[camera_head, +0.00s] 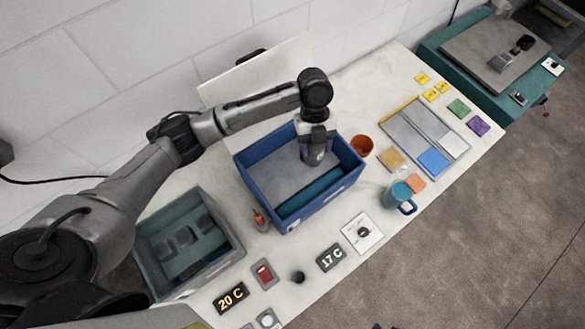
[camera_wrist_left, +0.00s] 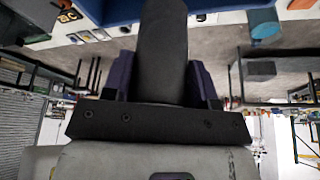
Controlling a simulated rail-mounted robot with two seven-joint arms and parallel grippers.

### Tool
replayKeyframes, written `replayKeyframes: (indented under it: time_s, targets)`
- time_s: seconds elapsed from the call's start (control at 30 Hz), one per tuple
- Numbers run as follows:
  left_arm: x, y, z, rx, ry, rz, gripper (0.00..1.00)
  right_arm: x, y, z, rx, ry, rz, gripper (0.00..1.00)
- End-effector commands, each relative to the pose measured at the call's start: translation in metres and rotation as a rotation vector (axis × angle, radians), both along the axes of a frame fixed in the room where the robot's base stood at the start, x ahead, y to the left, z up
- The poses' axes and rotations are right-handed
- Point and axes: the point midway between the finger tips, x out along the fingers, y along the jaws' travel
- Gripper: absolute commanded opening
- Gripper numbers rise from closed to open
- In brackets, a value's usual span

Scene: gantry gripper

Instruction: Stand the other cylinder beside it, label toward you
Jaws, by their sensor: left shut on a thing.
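My left gripper (camera_head: 318,140) reaches from above into the blue crate (camera_head: 262,198). It is shut on a dark grey cylinder (camera_head: 314,157), which hangs roughly upright and has a small pale mark low on its side. In the left wrist view the cylinder (camera_wrist_left: 162,45) stands between the purple fingers of the left gripper (camera_wrist_left: 163,80). I cannot tell whether its lower end touches the crate floor. A long teal piece (camera_head: 310,193) lies along the crate's near side; its exact shape is unclear. My right gripper is not in view.
A grey-green bin (camera_head: 233,240) with dark shapes inside stands left of the crate. A divided tray (camera_head: 428,126) lies farther right. Displays and a dial plate (camera_head: 362,232) line the near edge.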

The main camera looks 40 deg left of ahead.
Motion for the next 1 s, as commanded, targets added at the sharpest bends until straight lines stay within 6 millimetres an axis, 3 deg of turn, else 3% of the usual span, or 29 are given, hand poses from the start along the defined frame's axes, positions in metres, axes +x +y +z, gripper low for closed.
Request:
replayKeyframes:
  time_s: [0.03,0.2,0.4,0.63,1.0]
  targets:
    - [0.004,0.000,-0.011,0.002,-0.002,-0.088,0.14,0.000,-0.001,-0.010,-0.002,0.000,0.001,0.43]
    - [0.010,0.002,-0.031,0.001,-0.002,-0.370,0.14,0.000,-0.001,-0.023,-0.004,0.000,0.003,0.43]
    - [0.014,0.005,-0.044,0.000,-0.003,-0.570,0.14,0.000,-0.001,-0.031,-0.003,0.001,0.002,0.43]
    - [0.006,0.021,-0.057,0.000,-0.001,-0.641,0.14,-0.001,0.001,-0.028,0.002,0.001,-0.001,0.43]
    - [-0.032,0.081,-0.099,-0.001,-0.001,-0.641,0.14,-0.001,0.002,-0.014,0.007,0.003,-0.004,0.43]
